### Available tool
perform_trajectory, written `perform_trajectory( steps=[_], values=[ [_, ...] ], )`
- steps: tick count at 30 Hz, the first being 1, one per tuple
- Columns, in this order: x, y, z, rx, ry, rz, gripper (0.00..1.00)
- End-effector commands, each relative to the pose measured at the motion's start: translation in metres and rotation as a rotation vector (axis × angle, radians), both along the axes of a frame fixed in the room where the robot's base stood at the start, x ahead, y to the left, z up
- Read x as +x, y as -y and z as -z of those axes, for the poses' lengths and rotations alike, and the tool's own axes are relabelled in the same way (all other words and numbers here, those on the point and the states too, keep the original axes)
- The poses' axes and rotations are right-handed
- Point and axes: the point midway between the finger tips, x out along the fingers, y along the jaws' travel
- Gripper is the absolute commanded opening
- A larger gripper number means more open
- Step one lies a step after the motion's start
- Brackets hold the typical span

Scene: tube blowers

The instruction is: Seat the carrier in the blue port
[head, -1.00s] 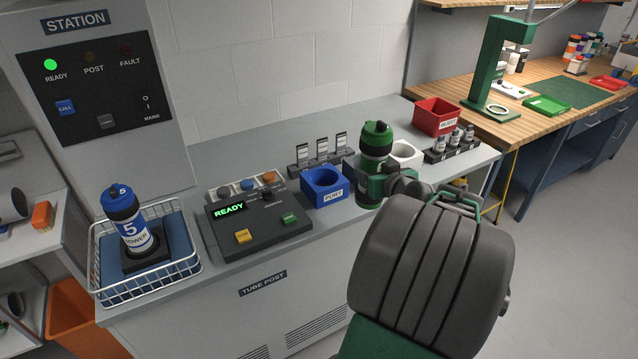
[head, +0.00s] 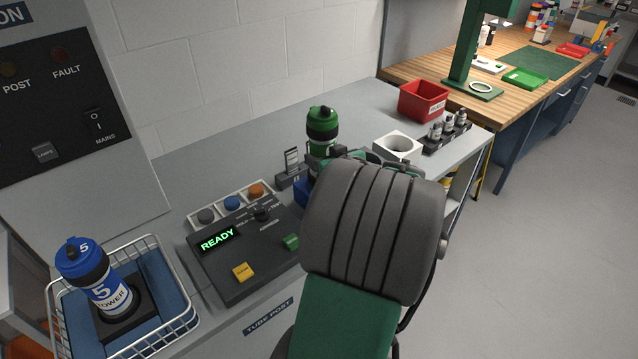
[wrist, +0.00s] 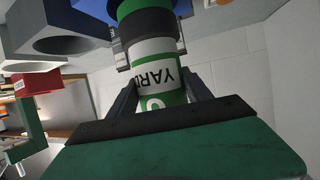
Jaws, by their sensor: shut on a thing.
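The carrier (head: 321,124) is a green bottle-like tube with a dark band and a white label reading YARD in the wrist view (wrist: 155,72). My gripper (wrist: 160,88) is shut around its body and holds it roughly upright. The blue port (head: 301,190) is mostly hidden behind my arm in the head view; a blue part of it shows at the top of the wrist view (wrist: 92,7). The carrier's far green end overlaps the blue port there. I cannot tell whether that end is inside the port or just above it.
A white port (head: 398,145) stands right of the blue one. A red bin (head: 423,100) and a rack of small bottles (head: 446,132) lie beyond. A control panel reading READY (head: 240,250) is at left, beside a wire basket (head: 188,318) holding a blue carrier (head: 92,278).

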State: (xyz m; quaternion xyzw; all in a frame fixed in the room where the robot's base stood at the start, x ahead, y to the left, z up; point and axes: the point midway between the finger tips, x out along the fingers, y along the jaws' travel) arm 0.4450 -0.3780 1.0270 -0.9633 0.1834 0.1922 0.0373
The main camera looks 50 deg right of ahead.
Motion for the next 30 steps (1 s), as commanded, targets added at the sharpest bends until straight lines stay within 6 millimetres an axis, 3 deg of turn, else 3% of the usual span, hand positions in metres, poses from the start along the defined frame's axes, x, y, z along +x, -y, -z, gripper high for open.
perform_trajectory(
  steps=[9,15,16,23,30],
  values=[
    [0.001,0.0,0.059,-0.002,0.003,-0.001,0.05],
    [0.002,-0.001,0.057,-0.004,0.003,-0.004,0.05],
    [0.002,-0.001,0.058,-0.002,0.001,-0.004,0.59],
    [0.002,-0.002,0.058,-0.002,0.001,-0.005,0.78],
    [0.002,-0.002,0.058,-0.002,0.001,-0.005,0.8]
  ],
)
